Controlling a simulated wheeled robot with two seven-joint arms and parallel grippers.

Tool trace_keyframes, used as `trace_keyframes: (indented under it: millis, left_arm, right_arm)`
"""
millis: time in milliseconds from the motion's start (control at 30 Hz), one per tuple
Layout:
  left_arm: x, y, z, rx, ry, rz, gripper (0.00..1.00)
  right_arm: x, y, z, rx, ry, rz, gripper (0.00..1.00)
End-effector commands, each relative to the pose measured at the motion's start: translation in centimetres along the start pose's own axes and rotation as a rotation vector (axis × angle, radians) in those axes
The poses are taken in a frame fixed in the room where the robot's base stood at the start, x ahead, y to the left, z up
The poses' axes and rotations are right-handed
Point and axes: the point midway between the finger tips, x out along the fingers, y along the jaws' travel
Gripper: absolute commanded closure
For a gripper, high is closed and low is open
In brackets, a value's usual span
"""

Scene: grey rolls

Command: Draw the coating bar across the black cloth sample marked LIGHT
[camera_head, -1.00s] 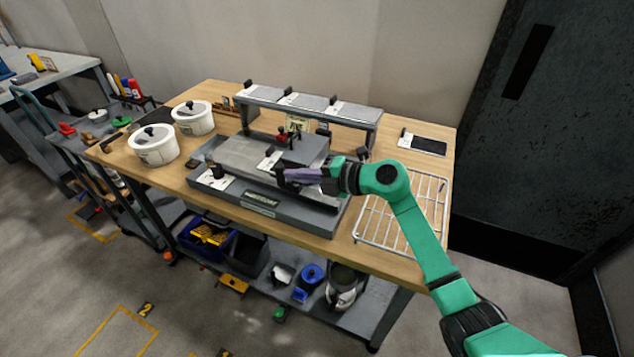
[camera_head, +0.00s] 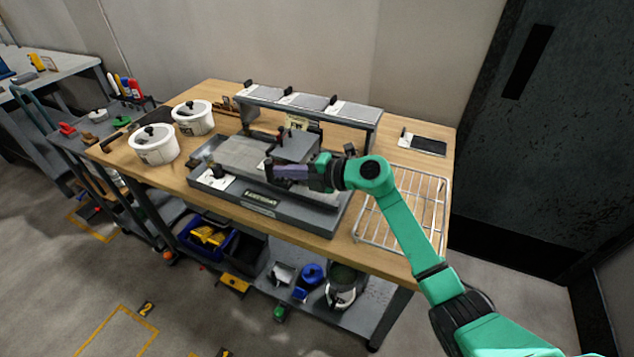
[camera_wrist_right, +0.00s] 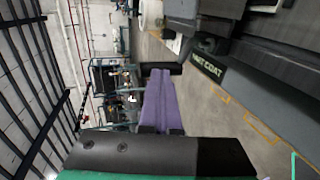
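My right gripper (camera_head: 290,172), with purple fingers, reaches from the right over the front part of the grey coating machine (camera_head: 265,205). Its fingers look close together in the wrist view (camera_wrist_right: 160,105), with a dark piece at their tips; I cannot tell whether they grip it. A grey block (camera_head: 298,147) stands on the machine's bed just behind the fingers. A light grey sheet (camera_head: 243,154) lies on the bed to its left. A black sample (camera_head: 430,145) with a white label lies at the table's back right; the label is unreadable. I cannot clearly pick out the coating bar. My left gripper is not in view.
A raised shelf (camera_head: 308,104) behind the machine carries several labelled grey panels. Two white lidded pots (camera_head: 155,144) stand at left. A wire rack (camera_head: 402,208) lies at right beneath my arm. A card (camera_head: 216,182) lies at the machine's left front.

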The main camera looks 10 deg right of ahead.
Motion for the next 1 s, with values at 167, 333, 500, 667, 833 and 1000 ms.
trace_keyframes:
  millis: [167, 333, 500, 667, 833, 1000]
  left_arm:
    - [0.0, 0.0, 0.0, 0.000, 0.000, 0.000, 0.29]
    - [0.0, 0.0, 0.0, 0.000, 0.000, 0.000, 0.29]
    - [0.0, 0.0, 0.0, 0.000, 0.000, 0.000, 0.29]
    - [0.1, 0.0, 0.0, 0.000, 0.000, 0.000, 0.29]
    - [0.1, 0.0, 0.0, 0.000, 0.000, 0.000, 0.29]
    - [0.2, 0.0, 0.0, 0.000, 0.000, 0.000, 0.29]
  right_arm:
    - [0.6, 0.2, -0.1, -0.001, 0.001, 0.001, 1.00]
    - [1.0, 0.4, -0.1, -0.001, 0.001, 0.000, 1.00]
    - [1.5, 0.5, -0.1, -0.002, 0.000, 0.000, 1.00]
    - [2.0, 0.6, 0.0, -0.001, 0.001, 0.000, 1.00]
    - [2.5, 0.8, -0.1, 0.000, 0.001, 0.001, 1.00]
    - [3.0, 0.9, 0.0, 0.000, 0.001, 0.001, 1.00]
